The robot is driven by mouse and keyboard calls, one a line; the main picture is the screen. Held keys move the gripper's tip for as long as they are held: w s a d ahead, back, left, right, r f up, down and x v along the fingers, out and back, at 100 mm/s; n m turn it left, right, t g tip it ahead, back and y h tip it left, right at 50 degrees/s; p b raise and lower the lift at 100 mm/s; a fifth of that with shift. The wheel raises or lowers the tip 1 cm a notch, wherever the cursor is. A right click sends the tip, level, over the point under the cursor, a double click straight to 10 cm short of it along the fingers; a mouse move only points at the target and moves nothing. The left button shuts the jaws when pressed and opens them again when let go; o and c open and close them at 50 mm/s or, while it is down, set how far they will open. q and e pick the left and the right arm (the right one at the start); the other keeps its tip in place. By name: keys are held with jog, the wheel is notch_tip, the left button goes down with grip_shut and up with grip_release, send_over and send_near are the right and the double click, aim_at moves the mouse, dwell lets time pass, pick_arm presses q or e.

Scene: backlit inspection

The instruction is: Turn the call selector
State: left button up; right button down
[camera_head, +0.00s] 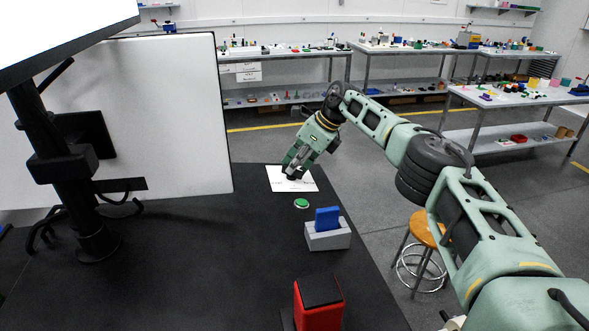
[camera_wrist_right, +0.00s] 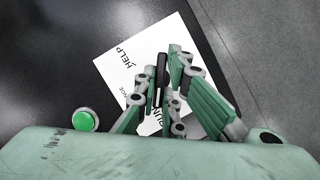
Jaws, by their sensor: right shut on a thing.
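The call selector shows in the right wrist view as a dark upright knob (camera_wrist_right: 162,64) on a white printed plate (camera_wrist_right: 118,62). The plate carries black lettering; "HELP" can be read, and other words are partly covered by my fingers. In the head view the white plate (camera_head: 308,184) lies flat near the table's back right. My right gripper (camera_head: 293,174) comes down over it and hides the knob there. In the wrist view my right gripper (camera_wrist_right: 166,84) is shut on the knob, one finger on each side. My left gripper is in neither view.
A green button (camera_head: 301,203) sits just in front of the plate. A grey holder (camera_head: 328,239) with a blue block (camera_head: 327,218) and a red box (camera_head: 318,306) stand nearer. A white panel (camera_head: 150,110) and a monitor stand (camera_head: 75,165) fill the left.

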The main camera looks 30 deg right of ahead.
jog(key=shift+n, duration=0.6)
dwell(0.3)
jog(key=c, duration=1.9)
grip_release()
jog(key=shift+o, duration=0.2)
jog(key=v, duration=1.2)
jog(key=shift+w+d, duration=0.15)
jog(key=shift+w, duration=0.05)
